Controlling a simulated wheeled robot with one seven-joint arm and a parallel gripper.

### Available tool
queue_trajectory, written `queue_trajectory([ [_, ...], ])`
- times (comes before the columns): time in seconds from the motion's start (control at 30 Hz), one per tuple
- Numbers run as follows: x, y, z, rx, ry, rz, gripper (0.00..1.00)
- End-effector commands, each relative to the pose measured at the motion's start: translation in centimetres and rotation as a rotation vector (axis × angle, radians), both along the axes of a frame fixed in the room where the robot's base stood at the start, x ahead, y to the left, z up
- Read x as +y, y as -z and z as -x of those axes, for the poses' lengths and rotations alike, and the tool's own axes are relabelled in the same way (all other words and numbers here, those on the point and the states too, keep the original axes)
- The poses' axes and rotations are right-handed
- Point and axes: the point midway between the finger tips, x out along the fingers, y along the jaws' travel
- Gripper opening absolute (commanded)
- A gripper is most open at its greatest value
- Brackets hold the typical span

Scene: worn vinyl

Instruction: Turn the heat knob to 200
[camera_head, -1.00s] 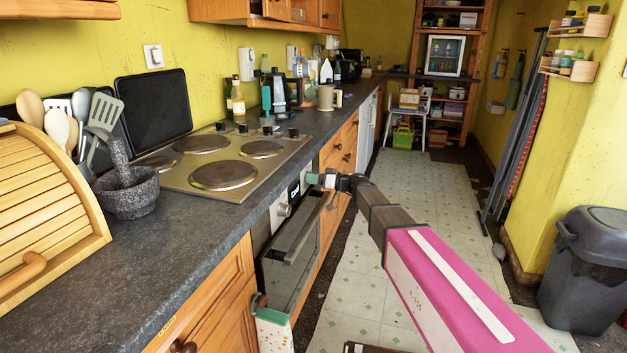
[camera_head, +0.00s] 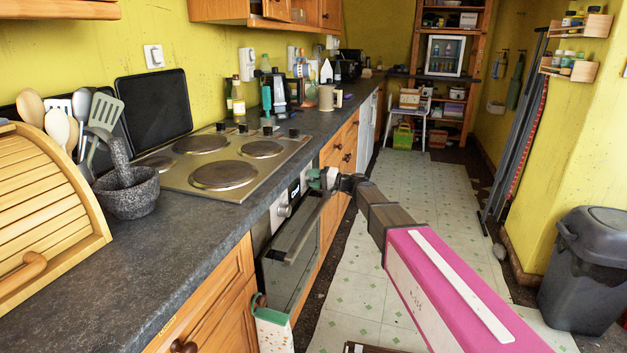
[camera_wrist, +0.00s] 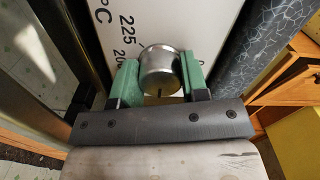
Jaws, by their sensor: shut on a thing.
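The heat knob (camera_wrist: 161,68) is a round silver knob on a pale panel (camera_wrist: 116,20), seen in the wrist view. Printed numbers, 225 and part of 200, show just left of it. My gripper (camera_wrist: 158,80) has its two green fingers on either side of the knob, shut on it. In the head view my gripper (camera_head: 322,180) is at the right end of the oven's front panel, and its fingers and arm hide this knob. Another silver knob (camera_head: 284,210) stands free at the left of the panel. The knob's exact setting cannot be read.
The oven door handle (camera_head: 308,230) runs just below the panel. The hob (camera_head: 205,178) and dark worktop (camera_head: 150,255) lie above and left. A mortar (camera_head: 128,196) stands on the worktop. The tiled floor (camera_head: 410,185) is largely clear, with a bin (camera_head: 585,265) at right.

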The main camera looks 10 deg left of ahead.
Motion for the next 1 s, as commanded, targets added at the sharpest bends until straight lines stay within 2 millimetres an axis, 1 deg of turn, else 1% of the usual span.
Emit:
queue_trajectory([
  [1.0,-0.08,-0.13,-0.07,0.960,0.001,-0.074,0.17],
])
